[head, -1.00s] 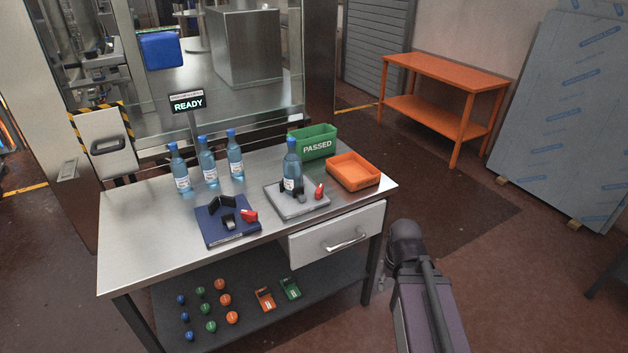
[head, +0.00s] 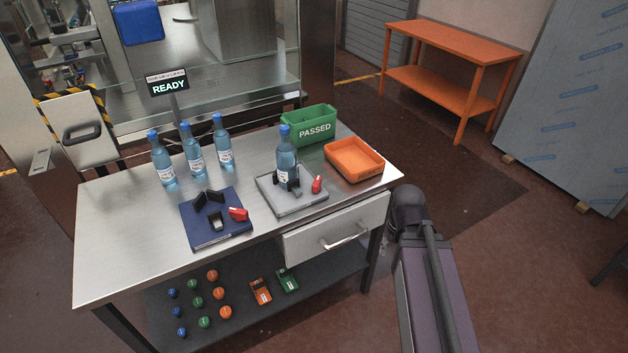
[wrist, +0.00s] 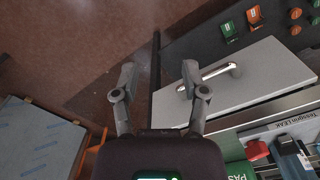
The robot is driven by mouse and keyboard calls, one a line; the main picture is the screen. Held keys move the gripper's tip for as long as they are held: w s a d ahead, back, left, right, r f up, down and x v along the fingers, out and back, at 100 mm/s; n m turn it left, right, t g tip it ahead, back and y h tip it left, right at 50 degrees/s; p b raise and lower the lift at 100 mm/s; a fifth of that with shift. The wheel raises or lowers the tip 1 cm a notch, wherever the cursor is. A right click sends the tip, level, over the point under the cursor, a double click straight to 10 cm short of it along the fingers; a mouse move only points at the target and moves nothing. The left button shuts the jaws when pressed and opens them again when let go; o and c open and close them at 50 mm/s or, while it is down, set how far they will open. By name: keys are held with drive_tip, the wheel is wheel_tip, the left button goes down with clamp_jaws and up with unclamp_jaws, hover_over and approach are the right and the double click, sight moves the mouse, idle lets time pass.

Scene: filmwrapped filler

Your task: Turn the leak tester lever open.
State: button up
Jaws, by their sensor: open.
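The leak tester is a grey plate (head: 268,203) on the bench with a blue bottle (head: 285,150) standing in a black holder and a red lever (head: 316,184) to its right. My gripper (wrist: 159,75) is open and empty, apart from the lever, in front of the drawer side of the bench. In the head view its fingers are not clear.
Three bottles (head: 193,150) stand at the back left. The drawer (head: 336,230) is shut. Caps lie on the lower shelf. Open floor lies right of the bench.

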drive_tip(key=shift+d, duration=0.25)
drive_tip(key=o, duration=0.6)
drive_tip(key=shift+d+r, duration=0.1)
drive_tip(key=m+t+y+p, duration=0.1)
drive_tip(key=m+y+p, duration=0.3)
drive_tip(key=m+p, duration=1.15)
approach(317, 181)
wheel_tip(317, 181, up, 3)
drive_tip(key=d+m+b, duration=0.2)
drive_tip(key=m+b, duration=0.3)
drive_tip(key=shift+a, duration=0.15)
drive_tip(key=b+x, duration=1.2)
drive_tip(key=x, duration=0.1)
drive_tip(key=shift+a+f, duration=0.3)
drive_tip(key=shift+a, duration=0.05)
